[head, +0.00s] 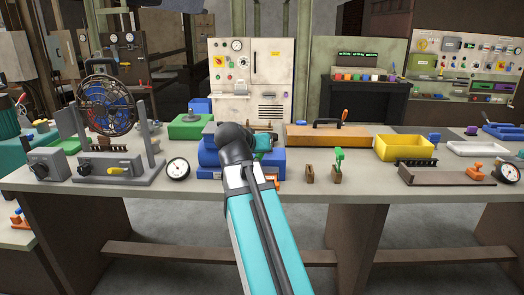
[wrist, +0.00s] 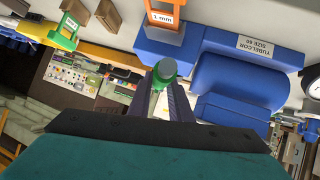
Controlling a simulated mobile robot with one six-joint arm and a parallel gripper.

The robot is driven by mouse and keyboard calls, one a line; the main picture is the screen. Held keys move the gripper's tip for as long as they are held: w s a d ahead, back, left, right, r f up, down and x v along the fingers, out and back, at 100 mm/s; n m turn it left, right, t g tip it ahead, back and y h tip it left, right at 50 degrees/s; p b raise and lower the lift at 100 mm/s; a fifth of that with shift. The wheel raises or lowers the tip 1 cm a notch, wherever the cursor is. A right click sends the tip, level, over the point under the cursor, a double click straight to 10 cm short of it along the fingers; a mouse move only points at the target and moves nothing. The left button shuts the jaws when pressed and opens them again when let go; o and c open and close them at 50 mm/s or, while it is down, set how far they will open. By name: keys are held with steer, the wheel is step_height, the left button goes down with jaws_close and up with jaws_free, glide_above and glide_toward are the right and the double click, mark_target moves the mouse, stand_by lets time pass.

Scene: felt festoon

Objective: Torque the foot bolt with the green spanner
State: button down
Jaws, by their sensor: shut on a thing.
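In the wrist view my gripper (wrist: 166,90) is shut on a green tool with a round grey end, which I take as the green spanner (wrist: 164,71). Its grey end points away from me and lies in front of a blue foot or base part. The blue machine (wrist: 235,80) lies just beyond and to the right of the fingers; whether the tool touches it I cannot tell. An orange tab marked 1 mm (wrist: 163,17) stands by the blue base. In the head view my arm covers much of the blue machine (head: 208,155). I cannot make out the foot bolt.
A green-handled piece (head: 338,160) stands in a brown block right of the machine. A dial gauge (head: 177,169) and a caged fan (head: 107,105) are to the left. A yellow bin (head: 405,147) and wooden board (head: 325,136) are to the right.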

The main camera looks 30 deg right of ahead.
steer(key=shift+r+p, duration=1.45)
steer(key=shift+r, duration=0.55)
steer(key=shift+s, duration=0.1)
